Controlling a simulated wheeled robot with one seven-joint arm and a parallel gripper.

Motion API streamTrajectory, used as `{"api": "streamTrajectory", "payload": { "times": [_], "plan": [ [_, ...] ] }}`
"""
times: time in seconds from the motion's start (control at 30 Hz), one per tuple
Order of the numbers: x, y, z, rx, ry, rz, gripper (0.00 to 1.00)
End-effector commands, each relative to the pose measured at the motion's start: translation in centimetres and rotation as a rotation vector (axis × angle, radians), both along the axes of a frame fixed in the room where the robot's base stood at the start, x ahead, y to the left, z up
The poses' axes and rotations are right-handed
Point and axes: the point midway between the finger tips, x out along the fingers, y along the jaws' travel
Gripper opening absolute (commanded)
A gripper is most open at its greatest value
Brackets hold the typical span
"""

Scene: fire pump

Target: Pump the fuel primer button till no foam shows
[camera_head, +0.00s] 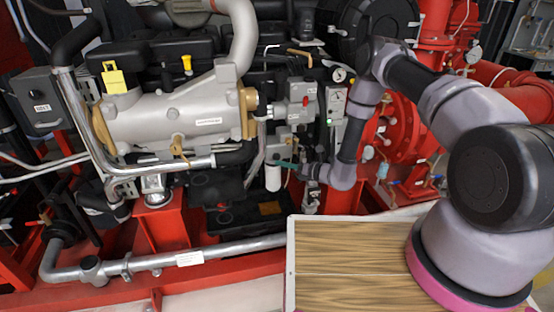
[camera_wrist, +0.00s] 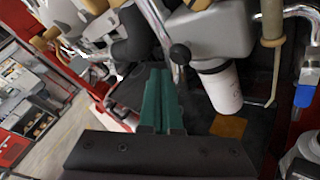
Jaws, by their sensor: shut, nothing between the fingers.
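My gripper (camera_wrist: 158,72) has green fingers pressed together, with nothing between them. In the wrist view they point up toward the engine's fuel parts. A round black knob (camera_wrist: 180,53), which looks like the primer button, sits just beyond and to the right of the fingertips. The fingers appear apart from it. A white cylindrical filter (camera_wrist: 221,88) hangs below a grey housing to the right of the knob. In the head view my gripper (camera_head: 281,163) is beside the white filter (camera_head: 273,177). The knob is too small to make out there. I cannot make out any foam.
The grey engine (camera_head: 170,118) fills the left, with silver pipes around it. A wooden-topped surface (camera_head: 345,262) lies in front, under my arm. A beige tube (camera_wrist: 272,25) and a pipe with a blue fitting (camera_wrist: 304,95) stand right of the filter.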

Motion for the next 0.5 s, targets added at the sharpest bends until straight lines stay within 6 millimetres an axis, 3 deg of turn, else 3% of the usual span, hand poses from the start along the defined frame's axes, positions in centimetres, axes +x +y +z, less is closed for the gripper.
{"api": "streamTrajectory", "payload": {
  "times": [0.3,0.5],
  "plan": [
    [-3.1,-0.9,0.0,0.001,0.003,-0.001,0.0],
    [-4.0,-1.1,0.0,0.0,0.001,0.0,0.0]
  ]
}}
